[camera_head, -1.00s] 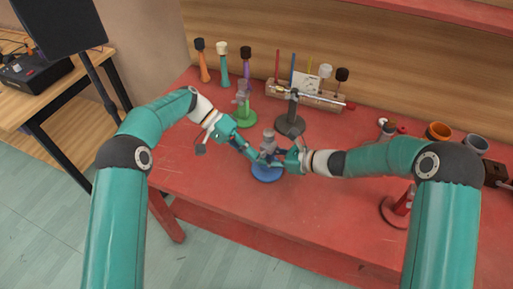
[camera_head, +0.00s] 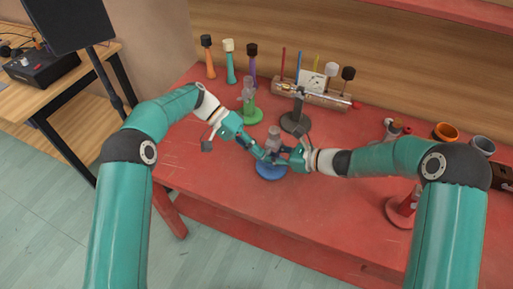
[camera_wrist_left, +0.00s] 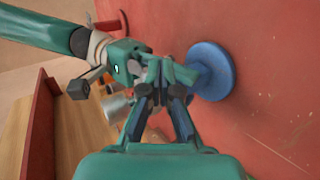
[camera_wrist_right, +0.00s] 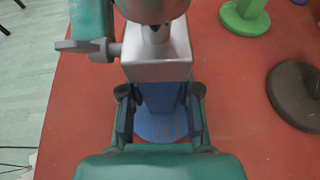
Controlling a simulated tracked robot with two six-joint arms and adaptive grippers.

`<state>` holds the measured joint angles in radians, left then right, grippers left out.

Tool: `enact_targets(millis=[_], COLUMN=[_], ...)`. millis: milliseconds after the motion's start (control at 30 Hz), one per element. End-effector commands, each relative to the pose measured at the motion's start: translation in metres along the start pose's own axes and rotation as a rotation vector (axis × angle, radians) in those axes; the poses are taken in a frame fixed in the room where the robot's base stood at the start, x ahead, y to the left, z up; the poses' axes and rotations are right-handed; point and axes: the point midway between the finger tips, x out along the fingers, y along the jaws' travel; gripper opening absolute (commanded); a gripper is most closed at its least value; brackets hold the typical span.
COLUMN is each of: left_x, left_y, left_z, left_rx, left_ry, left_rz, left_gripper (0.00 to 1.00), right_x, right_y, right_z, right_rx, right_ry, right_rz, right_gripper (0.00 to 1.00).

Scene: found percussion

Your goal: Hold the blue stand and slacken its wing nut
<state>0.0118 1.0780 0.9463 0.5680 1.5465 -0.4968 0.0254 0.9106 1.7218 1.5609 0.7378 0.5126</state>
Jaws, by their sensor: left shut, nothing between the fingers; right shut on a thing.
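The blue stand (camera_head: 271,173) stands on the red table with a grey metal head (camera_head: 274,138) on top. Its blue post (camera_wrist_right: 160,108) and grey block (camera_wrist_right: 157,62) show in the right wrist view. A grey wing nut (camera_wrist_right: 76,47) sticks out from the block's left side there. My right gripper (camera_head: 285,154) is shut on the blue post, below the block. My left gripper (camera_head: 268,153) is shut and empty, close against the head on the wing nut side; I cannot tell whether it touches the nut. The blue base also shows in the left wrist view (camera_wrist_left: 211,72).
A green stand (camera_head: 247,113) and a dark stand (camera_head: 295,122) are close behind. A wooden rack (camera_head: 310,95) and several coloured holders stand farther back. Cups (camera_head: 445,132) and a red stand (camera_head: 403,210) are at the right. The table's front left is clear.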

Motion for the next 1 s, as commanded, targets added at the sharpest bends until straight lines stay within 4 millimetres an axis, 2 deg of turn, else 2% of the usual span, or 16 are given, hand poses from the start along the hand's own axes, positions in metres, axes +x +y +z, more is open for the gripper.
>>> enact_targets(millis=[200, 367, 733, 1000], left_x=[0.009, 0.005, -0.046, -0.067], left_y=[0.01, 0.011, 0.005, 0.004], left_z=[0.001, 0.0, -0.001, -0.001], left_rx=[0.002, 0.003, 0.001, 0.0], left_ry=[-0.009, -0.008, 0.003, 0.003], left_rz=[0.007, 0.008, 0.0, -0.001], left_gripper=[0.0, 0.0, 0.0, 0.0], right_x=[0.001, 0.002, 0.001, 0.001], right_y=[0.0, 0.001, 0.001, 0.002], right_z=[0.001, 0.0, -0.001, -0.002], right_rx=[0.001, 0.001, 0.003, 0.004], right_ry=[0.0, 0.0, 0.002, 0.003], right_rz=[0.0, 0.001, 0.002, 0.003], right_gripper=[0.0, 0.0, 0.0, 0.0])
